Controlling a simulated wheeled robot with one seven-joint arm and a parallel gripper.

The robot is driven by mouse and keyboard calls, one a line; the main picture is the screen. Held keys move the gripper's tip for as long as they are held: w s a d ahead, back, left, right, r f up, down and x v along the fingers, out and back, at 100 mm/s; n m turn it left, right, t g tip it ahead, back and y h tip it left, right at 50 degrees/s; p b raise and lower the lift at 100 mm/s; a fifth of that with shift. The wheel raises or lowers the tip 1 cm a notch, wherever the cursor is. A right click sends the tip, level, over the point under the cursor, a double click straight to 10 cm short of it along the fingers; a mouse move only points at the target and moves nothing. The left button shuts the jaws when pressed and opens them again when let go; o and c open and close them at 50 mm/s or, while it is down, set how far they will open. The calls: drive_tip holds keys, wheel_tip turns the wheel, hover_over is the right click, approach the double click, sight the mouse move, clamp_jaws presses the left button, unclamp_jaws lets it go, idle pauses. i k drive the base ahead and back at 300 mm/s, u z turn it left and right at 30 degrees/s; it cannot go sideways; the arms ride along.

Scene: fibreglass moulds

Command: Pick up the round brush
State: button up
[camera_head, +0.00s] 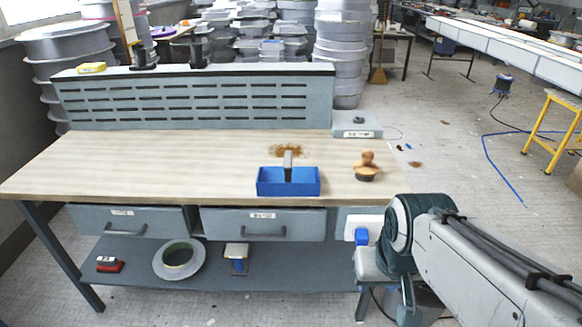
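The round brush (366,168) stands on the right part of the wooden workbench top (130,165), near its front right corner. It has a light wooden knob handle on a round wooden body, with a darker underside resting on the bench. Nothing covers it. My arm (440,250) comes in from the lower right and bends at a dark teal joint below and to the right of the brush, apart from it. I cannot make out the gripper's fingers in this view.
A blue open box (288,182) holding an upright grey-topped item sits left of the brush. A grey box (356,126) is behind it at the bench's edge. A slotted grey panel (195,100) runs along the back. The bench's left half is clear.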

sight(365, 170)
drive_tip(key=u, duration=0.15)
drive_tip(key=i, duration=1.35)
drive_tip(key=z, duration=0.2)
